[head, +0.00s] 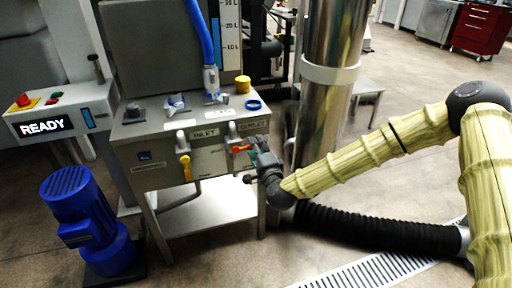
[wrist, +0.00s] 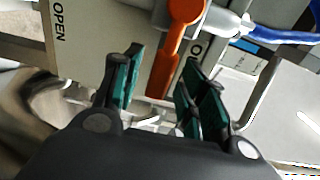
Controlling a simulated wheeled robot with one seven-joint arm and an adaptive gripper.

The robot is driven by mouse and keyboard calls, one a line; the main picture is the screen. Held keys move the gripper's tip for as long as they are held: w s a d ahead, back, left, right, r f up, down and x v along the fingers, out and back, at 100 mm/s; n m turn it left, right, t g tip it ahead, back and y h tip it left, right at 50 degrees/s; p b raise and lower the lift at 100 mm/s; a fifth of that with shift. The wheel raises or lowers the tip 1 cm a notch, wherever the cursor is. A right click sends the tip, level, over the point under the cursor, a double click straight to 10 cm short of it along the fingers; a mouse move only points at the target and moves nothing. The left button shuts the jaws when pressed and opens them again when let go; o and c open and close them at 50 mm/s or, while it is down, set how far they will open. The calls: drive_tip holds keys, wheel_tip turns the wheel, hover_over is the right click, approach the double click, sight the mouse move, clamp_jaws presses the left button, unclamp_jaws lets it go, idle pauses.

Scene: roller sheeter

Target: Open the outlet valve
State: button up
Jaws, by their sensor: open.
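The outlet valve has an orange lever (head: 241,149) under the OUTLET label on the front panel of the grey stand. In the head view the lever points sideways to the right. In the wrist view the orange lever (wrist: 182,45) lies ahead of my fingers, with its free end reaching toward the gap between them. An OPEN mark (wrist: 59,22) is on the panel to its left there. My gripper (head: 254,163) is open in front of the panel, just right of and below the lever. Its dark green-padded fingers (wrist: 160,78) hold nothing. I cannot tell whether a finger touches the lever.
A yellow lever (head: 186,168) hangs down under the INLET label to the left. A steel column (head: 325,100) stands close right of the stand, with a black hose (head: 370,230) on the floor. A blue pump (head: 85,220) and a READY console (head: 60,125) are at the left.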

drive_tip(key=shift+w+a, duration=0.2)
drive_tip(key=shift+w, duration=0.35)
clamp_jaws()
